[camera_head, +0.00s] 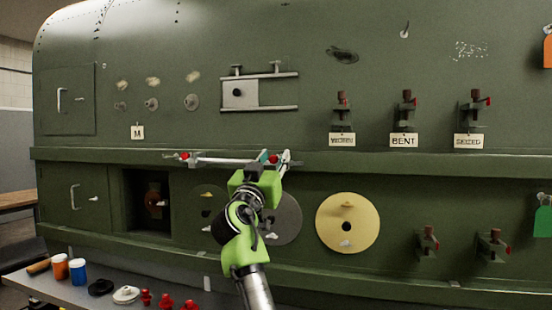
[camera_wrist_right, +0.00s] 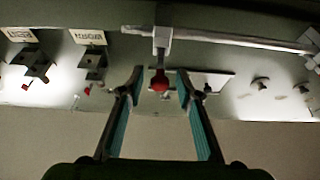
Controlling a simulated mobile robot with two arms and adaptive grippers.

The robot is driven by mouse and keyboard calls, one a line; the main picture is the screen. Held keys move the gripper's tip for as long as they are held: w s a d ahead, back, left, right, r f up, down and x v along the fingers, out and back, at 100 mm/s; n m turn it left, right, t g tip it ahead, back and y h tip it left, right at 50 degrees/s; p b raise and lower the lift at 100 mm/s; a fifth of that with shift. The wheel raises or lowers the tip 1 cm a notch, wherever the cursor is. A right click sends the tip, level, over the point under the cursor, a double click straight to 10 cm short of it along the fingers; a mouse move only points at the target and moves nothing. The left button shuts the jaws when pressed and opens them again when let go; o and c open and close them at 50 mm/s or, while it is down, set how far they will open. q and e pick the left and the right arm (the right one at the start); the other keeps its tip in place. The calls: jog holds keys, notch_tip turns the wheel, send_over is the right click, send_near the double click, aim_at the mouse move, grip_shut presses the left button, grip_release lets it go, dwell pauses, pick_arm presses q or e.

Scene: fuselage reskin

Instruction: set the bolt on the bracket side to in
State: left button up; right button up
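A pale bar (camera_head: 222,161) runs along the ledge, with a red knob (camera_head: 185,156) at its left end and another red knob (camera_head: 273,158) near its right end. I cannot tell which is the bolt on the bracket side. My right gripper (camera_head: 272,162) is at the right-hand knob. In the right wrist view the gripper (camera_wrist_right: 160,74) is open, its teal-padded fingers on either side of a red knob (camera_wrist_right: 160,83) below a white block (camera_wrist_right: 162,39) on the bar. A gap shows on both sides; no grip is seen. My left gripper is not in view.
A sliding plate on rails (camera_head: 239,95) is above the bar. Clamps (camera_head: 406,108) with labels stand at the upper right. A yellow disc (camera_head: 348,222) and an open recess (camera_head: 148,202) are below. A table (camera_head: 190,290) at lower left holds cups and red parts.

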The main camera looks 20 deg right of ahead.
aim_at(274, 163)
grip_shut()
jog(key=shift+w+d, duration=0.75)
jog(key=shift+w, duration=0.25)
jog(key=shift+r, duration=0.2)
jog(key=shift+s, duration=0.1)
grip_release()
jog(key=shift+w+d+f, duration=0.2)
jog(key=shift+w+f, duration=0.05)
jog(key=shift+w, duration=0.15)
jog(key=shift+s+a+f, duration=0.1)
jog(key=shift+s+a, duration=0.35)
jog(key=shift+s, duration=0.05)
jog(key=v, duration=1)
jog(key=shift+s+f, duration=0.25)
jog(key=shift+s, duration=0.05)
jog(key=shift+a, duration=0.1)
